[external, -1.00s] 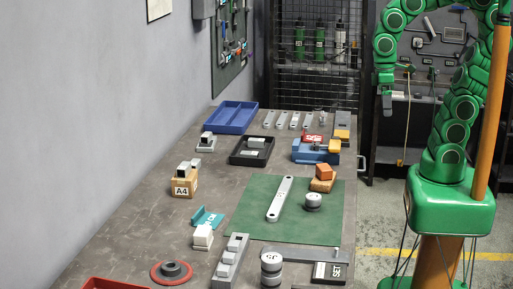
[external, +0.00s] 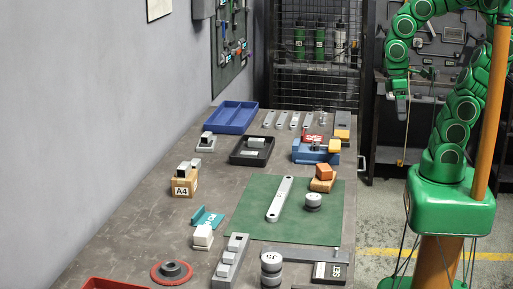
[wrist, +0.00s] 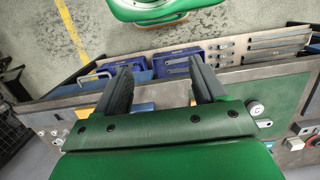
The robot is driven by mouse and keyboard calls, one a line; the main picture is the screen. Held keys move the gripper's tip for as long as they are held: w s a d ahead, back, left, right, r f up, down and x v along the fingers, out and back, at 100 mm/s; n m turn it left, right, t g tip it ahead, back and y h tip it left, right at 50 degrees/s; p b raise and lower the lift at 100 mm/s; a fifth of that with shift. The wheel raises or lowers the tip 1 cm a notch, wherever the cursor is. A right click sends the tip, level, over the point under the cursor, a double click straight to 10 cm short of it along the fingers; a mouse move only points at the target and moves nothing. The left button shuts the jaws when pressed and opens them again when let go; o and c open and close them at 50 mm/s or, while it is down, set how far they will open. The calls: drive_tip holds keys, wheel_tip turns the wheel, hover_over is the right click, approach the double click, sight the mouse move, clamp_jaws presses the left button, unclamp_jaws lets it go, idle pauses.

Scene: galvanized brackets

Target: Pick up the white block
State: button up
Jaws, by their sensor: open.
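The white block (external: 203,231) is at the near left of the grey workbench, beside a teal bracket (external: 208,217). It seems to sit on a paler base; I cannot tell exactly how they join. My gripper (external: 401,112) hangs off the bench's right side in the external view, well away from the white block. In the wrist view my gripper (wrist: 160,76) has its two dark fingers spread apart with nothing between them.
A grey stepped block (external: 230,262) stands right of the white block, and a red-rimmed disc (external: 171,273) in front. The A4 box (external: 184,187) is behind it. A green mat (external: 250,217) carries a long bracket (external: 280,199). Bare bench lies left.

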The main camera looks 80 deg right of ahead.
drive_tip(key=w+a+m+y, duration=0.3)
drive_tip(key=w+a+y, duration=0.1)
drive_tip(key=w+a, duration=1.1)
drive_tip(key=m+y, duration=0.7)
drive_tip(key=m, duration=0.2)
hover_over(203, 228)
drive_tip(key=s+d, duration=1)
drive_tip(key=d, duration=0.2)
wheel_tip(203, 228, down, 8)
drive_tip(key=w+a+f+m, duration=0.1)
drive_tip(key=w+a+f, duration=0.1)
drive_tip(key=w+f, duration=0.1)
drive_tip(key=w+a+f+m+t+y, duration=0.1)
drive_tip(key=w+a+f+m, duration=0.1)
drive_tip(key=w+f, duration=0.1)
drive_tip(key=w+a+f+m+y, duration=0.1)
drive_tip(key=w+a+f+m, duration=0.1)
drive_tip(key=w+f, duration=0.1)
drive_tip(key=shift+w+a, duration=0.15)
drive_tip(key=shift+w, duration=0.25)
drive_tip(key=shift+w+a+f+m+y, duration=0.1)
drive_tip(key=shift+a+f+m+y, duration=0.15)
drive_tip(key=shift+a+m+y, duration=0.1)
drive_tip(key=shift+f+x, duration=0.2)
drive_tip(key=shift+x, duration=3.3)
drive_tip(key=shift+w, duration=0.15)
drive_tip(key=shift+c, duration=0.4)
drive_tip(key=c, duration=1)
